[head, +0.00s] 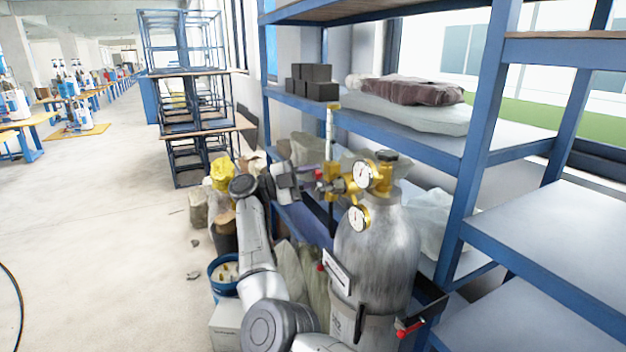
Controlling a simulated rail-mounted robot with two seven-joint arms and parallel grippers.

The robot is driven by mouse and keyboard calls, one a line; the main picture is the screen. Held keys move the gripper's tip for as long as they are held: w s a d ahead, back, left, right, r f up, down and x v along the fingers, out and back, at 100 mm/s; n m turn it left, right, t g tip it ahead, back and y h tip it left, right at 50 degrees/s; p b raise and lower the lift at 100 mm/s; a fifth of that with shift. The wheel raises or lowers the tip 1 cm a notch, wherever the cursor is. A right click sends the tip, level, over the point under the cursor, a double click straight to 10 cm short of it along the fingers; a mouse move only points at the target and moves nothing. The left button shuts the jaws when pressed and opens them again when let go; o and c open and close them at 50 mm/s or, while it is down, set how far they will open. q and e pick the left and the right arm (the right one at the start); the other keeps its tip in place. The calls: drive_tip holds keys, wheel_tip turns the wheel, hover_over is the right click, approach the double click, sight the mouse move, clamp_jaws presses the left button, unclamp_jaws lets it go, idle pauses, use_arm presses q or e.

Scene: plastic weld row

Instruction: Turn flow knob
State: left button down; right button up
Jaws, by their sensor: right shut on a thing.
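A grey gas cylinder (375,250) stands upright at the lower middle. A brass regulator (345,184) sits at its top, with two round gauges, an upper gauge (363,174) and a lower gauge (358,217). A thin upright flow tube (330,130) rises at the left of the regulator. My right gripper (313,176) reaches the regulator's left end and is shut on the small flow knob there. The fingers mostly hide the knob, and a bit of red shows by the fingertips. My left gripper is not in view.
Blue shelving (470,170) stands close behind and right of the cylinder, holding dark boxes (311,82) and folded cloth (410,91). Sacks and a blue bucket (223,276) crowd the floor left of the cylinder. The floor (100,230) farther left is largely clear.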

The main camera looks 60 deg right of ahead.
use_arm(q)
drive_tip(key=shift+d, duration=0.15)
use_arm(e)
drive_tip(key=o, duration=0.9)
